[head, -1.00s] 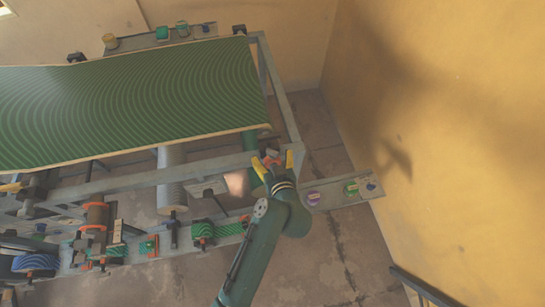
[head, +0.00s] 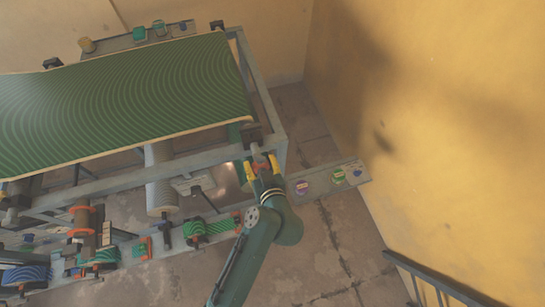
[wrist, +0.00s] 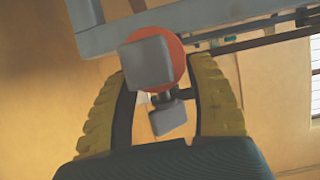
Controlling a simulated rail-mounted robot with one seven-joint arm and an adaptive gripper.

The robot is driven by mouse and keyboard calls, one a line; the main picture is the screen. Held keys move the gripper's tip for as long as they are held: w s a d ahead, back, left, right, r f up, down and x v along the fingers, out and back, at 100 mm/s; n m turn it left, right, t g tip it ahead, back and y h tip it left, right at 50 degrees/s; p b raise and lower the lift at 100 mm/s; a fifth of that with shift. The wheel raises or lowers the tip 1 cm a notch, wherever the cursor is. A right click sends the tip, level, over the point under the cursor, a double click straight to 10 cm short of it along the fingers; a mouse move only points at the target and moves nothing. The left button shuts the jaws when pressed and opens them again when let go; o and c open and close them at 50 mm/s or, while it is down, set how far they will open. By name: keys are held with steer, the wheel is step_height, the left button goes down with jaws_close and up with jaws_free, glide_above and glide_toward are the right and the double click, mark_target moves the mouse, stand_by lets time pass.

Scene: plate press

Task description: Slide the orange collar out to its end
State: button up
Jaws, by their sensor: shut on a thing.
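The orange collar (head: 261,167) is at the near right corner of the press frame, by the end of the green belt. In the wrist view the collar (wrist: 179,49) shows as a round orange disc, partly hidden behind a grey block (wrist: 147,62). My gripper (head: 261,165) has its yellow fingers on either side of the collar. In the wrist view my gripper (wrist: 160,68) appears closed on the collar, with the grey block between the fingers. The exact contact is partly hidden.
The green patterned belt (head: 130,95) spans the frame (head: 262,95) to the left. A plate with coloured knobs (head: 318,183) sticks out to the right. Rollers and clamps line the lower rail (head: 165,240). The yellow wall (head: 440,120) is at right, with open floor before it.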

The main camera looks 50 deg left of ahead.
steer(key=o, duration=1.3)
steer(key=shift+d, duration=0.15)
steer(key=shift+c, duration=0.2)
steer(key=v, duration=1.2)
steer(key=shift+s, duration=0.1)
